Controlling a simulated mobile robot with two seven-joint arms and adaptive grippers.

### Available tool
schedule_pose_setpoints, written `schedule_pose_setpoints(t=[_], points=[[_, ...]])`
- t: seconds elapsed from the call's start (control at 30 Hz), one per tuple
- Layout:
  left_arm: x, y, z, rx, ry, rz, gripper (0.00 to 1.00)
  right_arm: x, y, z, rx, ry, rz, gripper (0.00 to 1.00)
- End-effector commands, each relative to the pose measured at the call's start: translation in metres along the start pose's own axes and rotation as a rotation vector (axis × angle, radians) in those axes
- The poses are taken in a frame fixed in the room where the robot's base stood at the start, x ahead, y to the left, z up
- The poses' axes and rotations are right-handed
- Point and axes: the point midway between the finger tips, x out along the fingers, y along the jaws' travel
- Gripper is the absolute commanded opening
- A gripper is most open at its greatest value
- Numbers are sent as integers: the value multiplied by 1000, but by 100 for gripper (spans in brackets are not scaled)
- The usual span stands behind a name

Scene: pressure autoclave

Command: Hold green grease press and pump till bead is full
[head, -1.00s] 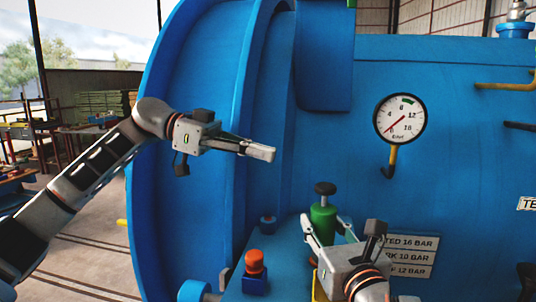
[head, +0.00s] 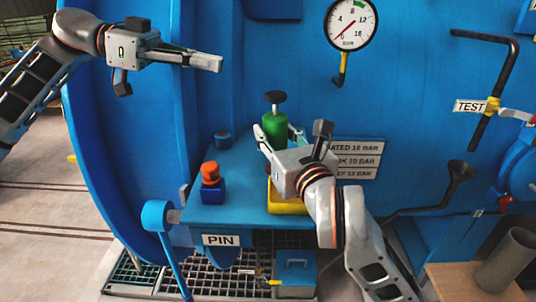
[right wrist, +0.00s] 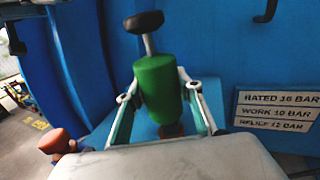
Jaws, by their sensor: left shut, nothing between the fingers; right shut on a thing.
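The green grease press (head: 275,128) has a black knob on top and stands upright over the blue shelf in the head view. It also shows in the right wrist view (right wrist: 159,90), with its knob leaning a little left. My right gripper (head: 274,142) is shut on the press, one finger on each side of the green body. A brownish-red part (right wrist: 171,130) shows just below the press; whether it is the bead I cannot tell. My left gripper (head: 219,63) is shut and empty, up and to the left of the press, in front of the blue vessel.
An orange-topped blue fitting (head: 210,184) stands on the blue shelf (head: 240,210) left of the press. A yellow block (head: 285,198) is below my right gripper. A gauge (head: 352,24), a TEST lever (head: 488,104) and a pressure plate (head: 357,160) are right.

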Motion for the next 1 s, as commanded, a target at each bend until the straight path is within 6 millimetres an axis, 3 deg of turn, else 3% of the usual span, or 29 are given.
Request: schedule_pose_setpoints(t=[0.17,0.2,0.23,0.67,1.0], points=[[0,0,0,0,0,0,0,0,-1,-1,-1,1,-2,0],[0,0,0,0,0,0,0,0,-1,-1,-1,1,-2,46],[0,0,0,0,0,0,0,0,-1,-1,-1,1,-2,54],[0,0,0,0,0,0,0,-5,0,0,0,0,0,55],[0,0,0,0,0,0,0,-56,0,0,1,0,0,55]])
